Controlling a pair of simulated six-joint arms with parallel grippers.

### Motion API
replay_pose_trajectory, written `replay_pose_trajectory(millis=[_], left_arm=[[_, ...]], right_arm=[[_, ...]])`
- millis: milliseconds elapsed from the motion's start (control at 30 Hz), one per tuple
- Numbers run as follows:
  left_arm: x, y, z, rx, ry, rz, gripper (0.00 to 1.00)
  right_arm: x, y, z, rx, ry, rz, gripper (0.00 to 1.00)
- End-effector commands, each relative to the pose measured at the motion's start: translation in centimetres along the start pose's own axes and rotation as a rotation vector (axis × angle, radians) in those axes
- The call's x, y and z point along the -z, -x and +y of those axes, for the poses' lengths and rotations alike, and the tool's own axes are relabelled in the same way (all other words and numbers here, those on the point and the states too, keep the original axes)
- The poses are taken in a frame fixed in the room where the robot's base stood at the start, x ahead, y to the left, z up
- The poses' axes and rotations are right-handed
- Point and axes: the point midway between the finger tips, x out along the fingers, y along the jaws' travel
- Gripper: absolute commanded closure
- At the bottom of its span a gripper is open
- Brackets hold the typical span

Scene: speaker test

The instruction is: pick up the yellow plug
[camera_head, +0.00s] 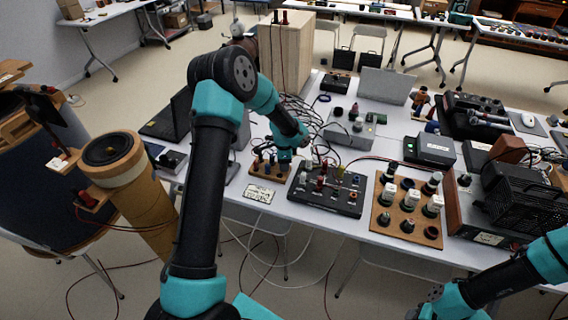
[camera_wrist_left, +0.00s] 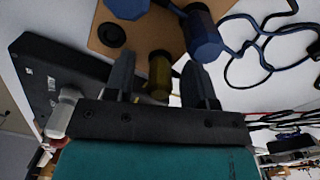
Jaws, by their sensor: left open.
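A yellow plug (camera_wrist_left: 159,75) shows in the left wrist view, between the two spread fingers of my left gripper (camera_wrist_left: 159,85), with a gap on both sides. It is close to the edge of a small wooden board (camera_wrist_left: 140,40) that holds blue plugs (camera_wrist_left: 203,38). In the head view my left gripper (camera_head: 286,158) is low over this board (camera_head: 257,173), and partly hides its plugs. My right gripper (camera_head: 432,306) is at the bottom right edge, mostly cut off; its fingers cannot be made out.
A black panel (camera_head: 320,199) with several plugs stands right of the board. A wooden board with knobs (camera_head: 408,218) is farther right. Cables (camera_head: 300,120) lie behind my left gripper. A cardboard tube (camera_head: 140,190) stands at the left. A white label (camera_head: 258,194) is at the table's front edge.

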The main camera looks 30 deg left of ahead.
Motion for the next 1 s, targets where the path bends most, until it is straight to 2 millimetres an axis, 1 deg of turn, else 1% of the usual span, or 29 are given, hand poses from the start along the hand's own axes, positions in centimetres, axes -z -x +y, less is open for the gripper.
replay_pose_trajectory(millis=[67, 500, 1000], left_arm=[[0.00, -0.23, -0.01, 0.001, 0.000, 0.000, 0.50], [0.03, -0.21, 0.00, 0.001, 0.000, 0.001, 0.50], [0.03, -0.20, 0.00, 0.001, -0.001, 0.001, 0.97]], right_arm=[[0.00, 0.00, 0.00, 0.000, 0.000, 0.000, 0.57], [0.00, 0.00, 0.00, 0.000, 0.000, 0.000, 0.57], [0.00, 0.00, 0.00, 0.000, 0.000, 0.000, 0.57]])
